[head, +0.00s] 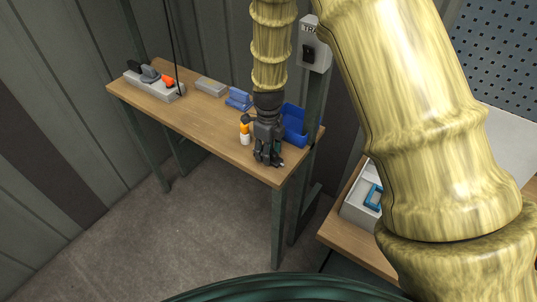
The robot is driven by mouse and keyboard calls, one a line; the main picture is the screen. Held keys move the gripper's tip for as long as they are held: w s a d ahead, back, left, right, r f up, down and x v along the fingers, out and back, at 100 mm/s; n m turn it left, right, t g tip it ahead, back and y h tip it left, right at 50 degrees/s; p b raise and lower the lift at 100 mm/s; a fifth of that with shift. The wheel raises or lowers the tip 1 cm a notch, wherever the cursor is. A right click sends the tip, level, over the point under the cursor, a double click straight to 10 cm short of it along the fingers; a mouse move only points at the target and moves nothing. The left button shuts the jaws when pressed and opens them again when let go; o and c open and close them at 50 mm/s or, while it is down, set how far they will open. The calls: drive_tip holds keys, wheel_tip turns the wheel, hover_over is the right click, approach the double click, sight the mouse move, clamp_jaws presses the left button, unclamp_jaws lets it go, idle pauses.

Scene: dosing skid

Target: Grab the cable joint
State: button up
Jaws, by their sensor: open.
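My gripper (268,160) points down over the front right part of the wooden table (205,122), with its fingers open. A small dark green piece (278,147) shows beside the fingers, mostly hidden by them. I cannot tell whether it is the cable joint, or whether the fingers touch it. No other thing in view is clearly a cable joint.
A small white bottle with an orange top (244,134) stands just left of my gripper. A blue bin (294,122) is behind it to the right. Blue blocks (238,98), a grey box (210,87) and a grey strip with plugs (153,87) lie farther left.

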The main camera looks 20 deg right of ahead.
clamp_jaws()
